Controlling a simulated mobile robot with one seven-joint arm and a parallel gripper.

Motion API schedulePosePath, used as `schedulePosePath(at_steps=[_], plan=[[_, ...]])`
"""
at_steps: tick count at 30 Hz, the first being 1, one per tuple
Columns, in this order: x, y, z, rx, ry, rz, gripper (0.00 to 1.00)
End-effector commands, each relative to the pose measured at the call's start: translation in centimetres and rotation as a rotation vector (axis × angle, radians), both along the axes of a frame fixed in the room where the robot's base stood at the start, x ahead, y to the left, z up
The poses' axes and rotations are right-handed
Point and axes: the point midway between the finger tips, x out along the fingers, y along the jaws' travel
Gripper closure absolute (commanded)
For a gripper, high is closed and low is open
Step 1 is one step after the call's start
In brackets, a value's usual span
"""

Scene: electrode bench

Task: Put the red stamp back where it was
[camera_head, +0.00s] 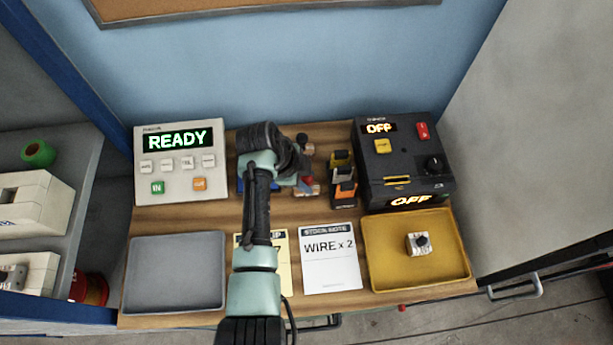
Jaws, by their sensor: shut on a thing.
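My gripper (303,171) is over the back middle of the wooden bench (225,218), between the READY panel and the black box, and is seen from above and behind. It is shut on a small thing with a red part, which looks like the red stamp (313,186). My arm and gripper hide most of it, and I cannot tell whether it touches the bench. A brown knobbed thing (303,139) shows just beyond the gripper. Part of a blue flat thing (262,187) shows under my arm.
A READY panel (180,180) stands left; a black OFF box (400,165) stands right. Orange and black blocks (343,190) stand close right of the gripper.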

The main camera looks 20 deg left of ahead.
Motion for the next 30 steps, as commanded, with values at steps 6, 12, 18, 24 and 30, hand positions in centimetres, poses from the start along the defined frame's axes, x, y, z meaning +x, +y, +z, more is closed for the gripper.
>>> schedulePosePath(at_steps=[6,12,18,24,30], plan=[[0.0,0.0,-0.3,0.000,-0.001,-0.001,0.98],[0.0,0.0,-0.5,0.000,-0.001,-0.001,0.57],[0.0,0.0,-0.5,0.000,0.000,-0.001,0.33],[0.0,0.0,-0.4,0.000,0.000,-0.001,0.33],[-0.2,0.3,0.7,0.001,-0.003,0.000,0.33]])
